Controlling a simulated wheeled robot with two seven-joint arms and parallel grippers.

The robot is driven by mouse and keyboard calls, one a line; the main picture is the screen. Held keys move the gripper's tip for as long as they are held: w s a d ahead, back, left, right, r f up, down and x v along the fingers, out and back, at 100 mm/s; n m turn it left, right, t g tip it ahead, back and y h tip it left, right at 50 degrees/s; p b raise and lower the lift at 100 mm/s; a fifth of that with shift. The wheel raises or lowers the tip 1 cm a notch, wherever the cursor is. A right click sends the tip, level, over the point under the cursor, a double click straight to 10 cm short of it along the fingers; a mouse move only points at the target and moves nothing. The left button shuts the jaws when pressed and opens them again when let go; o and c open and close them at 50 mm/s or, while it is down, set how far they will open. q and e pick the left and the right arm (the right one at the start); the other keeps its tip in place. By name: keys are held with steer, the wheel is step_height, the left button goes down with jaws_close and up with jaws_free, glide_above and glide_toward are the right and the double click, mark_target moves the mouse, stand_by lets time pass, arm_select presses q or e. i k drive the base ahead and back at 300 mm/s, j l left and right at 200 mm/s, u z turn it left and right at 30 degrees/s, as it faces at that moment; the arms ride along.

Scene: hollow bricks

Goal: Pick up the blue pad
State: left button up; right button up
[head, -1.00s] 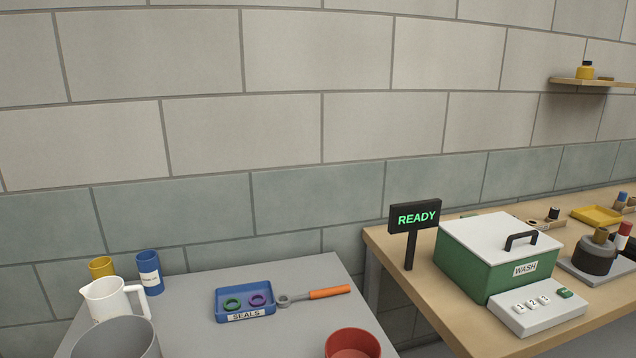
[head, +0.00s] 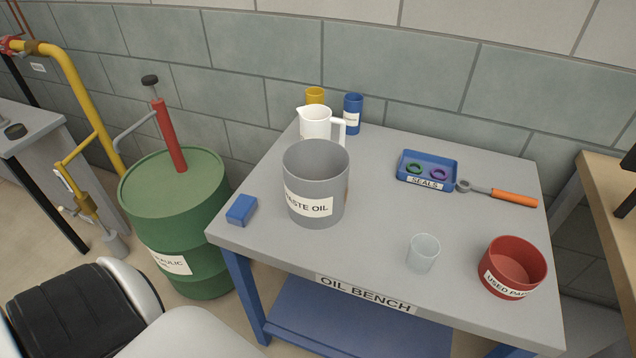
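A small blue pad (head: 241,209), block-shaped, lies on the grey top of the oil bench (head: 375,245) near its left front corner. It sits to the left of the grey waste oil bucket (head: 316,190), apart from it. Neither of my grippers is in view. Part of my own body shows at the lower left, below and left of the bench.
A green drum (head: 178,215) with a red pump stands left of the bench. A white jug (head: 318,122), yellow and blue cups, a blue seals tray (head: 427,170), an orange-handled wrench (head: 500,195), a clear glass (head: 423,253) and a red used-pads bin (head: 512,266) are on the bench.

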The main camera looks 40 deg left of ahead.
mark_target(241, 209)
steer(key=u, duration=1.7)
steer(key=i+j+z, duration=0.2)
steer(key=z, duration=0.2)
steer(key=i+j+z, duration=0.1)
steer(key=j+z, duration=0.25)
steer(key=i+j+z, duration=0.1)
steer(key=j+z, duration=0.3)
steer(key=l+u, duration=0.15)
steer(key=u, duration=1.65)
